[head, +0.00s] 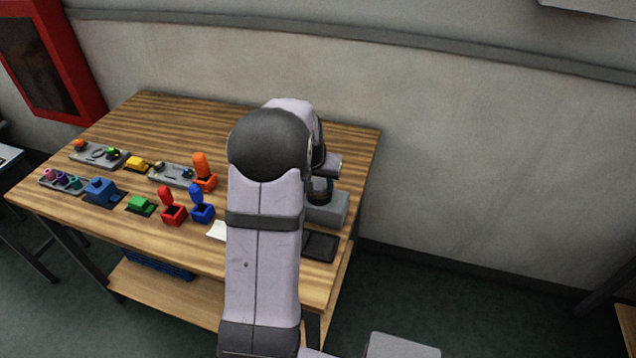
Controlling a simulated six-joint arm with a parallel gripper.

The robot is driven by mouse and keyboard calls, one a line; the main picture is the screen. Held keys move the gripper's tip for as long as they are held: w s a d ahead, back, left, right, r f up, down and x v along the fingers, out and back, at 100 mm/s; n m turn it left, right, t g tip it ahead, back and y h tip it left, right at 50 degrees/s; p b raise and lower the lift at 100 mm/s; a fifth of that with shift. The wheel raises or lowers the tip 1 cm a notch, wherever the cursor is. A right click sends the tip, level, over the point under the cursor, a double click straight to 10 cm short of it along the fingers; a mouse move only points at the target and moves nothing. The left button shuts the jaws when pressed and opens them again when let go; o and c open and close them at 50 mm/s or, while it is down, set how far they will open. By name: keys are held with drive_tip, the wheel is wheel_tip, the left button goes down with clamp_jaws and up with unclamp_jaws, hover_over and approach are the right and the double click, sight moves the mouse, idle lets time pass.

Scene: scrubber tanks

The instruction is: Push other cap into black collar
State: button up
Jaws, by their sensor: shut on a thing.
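My gripper (321,184) is at the right part of the table, behind my arm, and only partly shows. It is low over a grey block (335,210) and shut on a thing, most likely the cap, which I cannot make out. Dark parts show just above the block; I cannot tell the black collar from my gripper there. Whether the cap touches the collar is hidden.
A black tray (320,246) lies in front of the grey block. To the left stand a blue holder (202,206), a red holder (172,209), an orange holder (204,177), a green block (142,205) and grey plates (97,154). The back middle of the wooden table (170,115) is clear.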

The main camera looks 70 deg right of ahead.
drive_tip(key=shift+a+f, duration=0.15)
drive_tip(key=shift+f, duration=0.1)
